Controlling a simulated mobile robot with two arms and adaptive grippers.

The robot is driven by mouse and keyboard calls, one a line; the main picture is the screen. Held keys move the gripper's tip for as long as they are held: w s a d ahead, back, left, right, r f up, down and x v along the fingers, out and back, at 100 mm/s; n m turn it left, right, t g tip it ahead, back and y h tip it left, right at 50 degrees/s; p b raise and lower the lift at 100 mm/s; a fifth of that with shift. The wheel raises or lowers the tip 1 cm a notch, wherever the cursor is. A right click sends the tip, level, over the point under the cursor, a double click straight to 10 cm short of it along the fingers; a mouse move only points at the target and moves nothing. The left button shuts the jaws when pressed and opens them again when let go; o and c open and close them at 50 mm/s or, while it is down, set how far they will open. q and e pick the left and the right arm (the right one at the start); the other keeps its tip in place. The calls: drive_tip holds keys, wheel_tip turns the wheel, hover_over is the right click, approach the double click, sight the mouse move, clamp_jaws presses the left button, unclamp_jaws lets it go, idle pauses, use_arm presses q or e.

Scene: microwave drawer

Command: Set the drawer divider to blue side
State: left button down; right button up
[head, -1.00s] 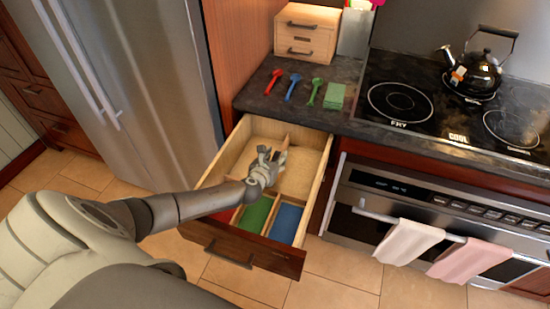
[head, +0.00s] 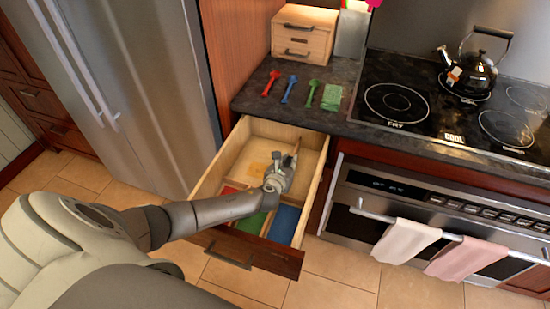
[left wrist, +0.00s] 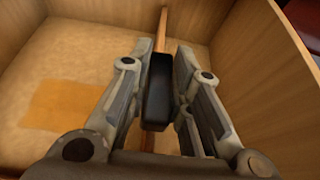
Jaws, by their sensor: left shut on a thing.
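The wooden drawer (head: 282,260) stands open, with red (head: 229,191), green (head: 251,222) and blue (head: 285,222) areas toward its front. A thin wooden divider (head: 297,148) stands in its back part, toward the right wall. In the left wrist view the divider (left wrist: 161,32) runs away from me, with a black grip block (left wrist: 158,92) on it. My left gripper (head: 278,174) is in the drawer, its fingers on either side of the block and shut on it; they also show in the left wrist view (left wrist: 157,70). My right gripper is not in view.
An orange patch (left wrist: 68,106) lies on the drawer floor left of the divider. Red, blue and green utensils (head: 289,88) and a green pad (head: 332,97) lie on the counter. The oven (head: 430,225) with towels is right of the drawer, the fridge (head: 140,90) left.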

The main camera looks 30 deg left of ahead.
use_arm(q)
drive_tip(key=d, duration=0.2)
drive_tip(key=w+d, duration=0.1)
drive_tip(key=d, duration=0.2)
drive_tip(key=shift+w, duration=0.1)
drive_tip(key=c, duration=1.3)
unclamp_jaws()
drive_tip(key=shift+d, duration=0.15)
drive_tip(key=shift+s+r, duration=0.1)
drive_tip(key=shift+s, duration=0.2)
drive_tip(key=v, duration=1.1)
drive_tip(key=shift+s, duration=0.15)
drive_tip(key=shift+r, duration=0.15)
